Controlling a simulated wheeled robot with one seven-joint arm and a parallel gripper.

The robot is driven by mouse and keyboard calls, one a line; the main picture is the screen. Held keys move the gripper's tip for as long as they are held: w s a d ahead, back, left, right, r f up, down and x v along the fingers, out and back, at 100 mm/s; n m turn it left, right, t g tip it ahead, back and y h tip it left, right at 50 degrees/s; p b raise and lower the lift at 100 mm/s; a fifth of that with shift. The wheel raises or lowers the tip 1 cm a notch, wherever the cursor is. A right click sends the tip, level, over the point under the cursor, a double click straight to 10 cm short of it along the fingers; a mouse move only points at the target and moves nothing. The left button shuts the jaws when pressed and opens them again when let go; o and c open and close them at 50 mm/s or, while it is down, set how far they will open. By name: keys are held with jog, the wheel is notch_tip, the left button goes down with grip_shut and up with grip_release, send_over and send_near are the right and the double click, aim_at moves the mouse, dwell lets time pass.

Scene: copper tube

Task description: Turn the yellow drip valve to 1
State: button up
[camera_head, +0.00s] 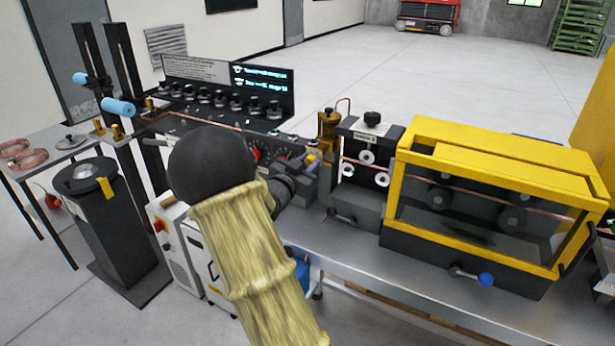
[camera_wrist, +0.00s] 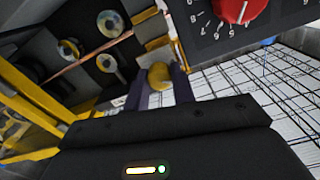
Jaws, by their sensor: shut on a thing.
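The yellow drip valve (camera_wrist: 159,75) is a small rounded knob in the middle of the wrist view. The two purple fingers of my gripper (camera_wrist: 160,86) stand on either side of it, shut on it. In the head view my gripper (camera_head: 306,160) reaches over the bench from the lower left, with a bit of the yellow valve (camera_head: 313,158) at its tips. My dark wrist hides part of the bench there. I cannot read any mark that shows the valve's setting.
A red dial (camera_wrist: 238,8) with numbers sits close above right of the valve. A brass container (camera_head: 328,130) and a roller unit (camera_head: 368,155) stand right of my gripper. A yellow-framed enclosure (camera_head: 480,150) is further right. A copper tube (camera_wrist: 95,48) runs past the rollers.

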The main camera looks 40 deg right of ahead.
jog(key=m+b, duration=0.3)
jog(key=b, duration=0.2)
jog(key=shift+f+m, duration=0.35)
jog(key=shift+m, duration=0.05)
jog(key=m+b, duration=0.2)
jog(key=b, duration=0.1)
jog(key=shift+r+m, duration=0.2)
jog(key=shift+m, duration=0.1)
jog(key=shift+r, duration=0.1)
jog(key=o, duration=1)
jog(key=shift+s+a, duration=0.1)
jog(key=b+v, duration=0.2)
jog(key=v, duration=1.5)
jog(key=shift+s+a, duration=0.1)
